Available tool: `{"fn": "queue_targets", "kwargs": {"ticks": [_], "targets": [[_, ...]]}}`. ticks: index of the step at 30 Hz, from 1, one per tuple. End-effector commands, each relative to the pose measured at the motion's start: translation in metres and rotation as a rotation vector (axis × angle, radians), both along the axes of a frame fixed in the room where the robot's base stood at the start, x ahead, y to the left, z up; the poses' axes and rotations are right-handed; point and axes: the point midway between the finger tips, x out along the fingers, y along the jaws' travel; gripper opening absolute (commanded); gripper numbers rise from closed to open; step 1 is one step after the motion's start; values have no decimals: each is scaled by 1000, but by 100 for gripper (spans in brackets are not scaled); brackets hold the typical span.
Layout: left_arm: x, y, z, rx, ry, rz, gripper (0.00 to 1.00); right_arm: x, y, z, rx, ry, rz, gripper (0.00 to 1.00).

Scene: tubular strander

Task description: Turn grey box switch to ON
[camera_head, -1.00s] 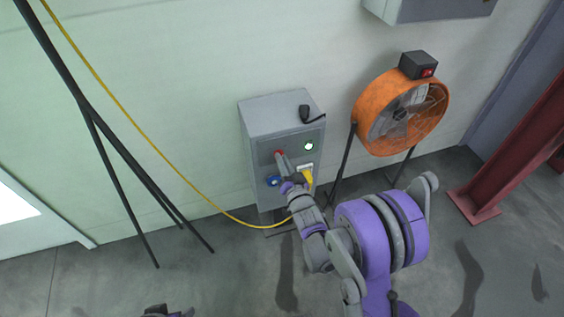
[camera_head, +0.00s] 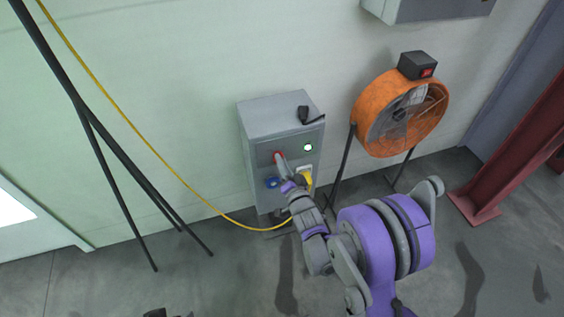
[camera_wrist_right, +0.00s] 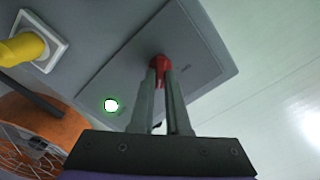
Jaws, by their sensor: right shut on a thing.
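The grey box (camera_head: 262,127) stands against the wall in the head view. Its red switch (camera_head: 277,156) is on the front panel, to the left of a lit green-white lamp (camera_head: 308,147). In the right wrist view the red switch (camera_wrist_right: 159,63) is between the fingertips of my right gripper (camera_wrist_right: 160,72), which is shut on it. The lamp (camera_wrist_right: 111,105) shows there too. The fingers hide part of the switch, and I cannot read its position. My right gripper (camera_head: 281,163) reaches the panel in the head view. Only a dark bit of my left arm shows at the bottom edge; its gripper cannot be made out.
A yellow plug (camera_head: 307,178) with a yellow cable (camera_head: 150,145) and a blue socket (camera_head: 272,183) sit below the switch. An orange fan (camera_head: 371,100) on a stand is close on the right. Black poles (camera_head: 116,148) stand at left. A red steel column (camera_head: 520,145) is far right.

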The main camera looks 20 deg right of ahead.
Motion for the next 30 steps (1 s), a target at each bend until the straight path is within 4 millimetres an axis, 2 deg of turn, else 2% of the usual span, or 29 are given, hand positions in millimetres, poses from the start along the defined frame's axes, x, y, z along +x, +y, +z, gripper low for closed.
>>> {"fn": "queue_targets", "kwargs": {"ticks": [2, 3, 8, 16, 20, 30], "targets": [[0, 0, 0, 0, 0, 0, 69, 0, 0, 1, 2, -3, 0, 0], [0, 0, 0, 0, 0, 0, 69, 0, 0, 1, 2, -3, 0, 15], [0, 0, 0, 0, 0, 0, 69, 0, 0, 1, 1, -2, -1, 44], [0, 0, 0, 0, 0, 0, 69, 0, 0, 0, 0, -1, -1, 44], [0, 0, 1, 0, 0, 0, 69, -8, 0, 0, -1, -1, -1, 44], [-1, 0, 6, 0, -1, 0, 69, -73, -3, 1, -1, -1, -1, 44]]}}
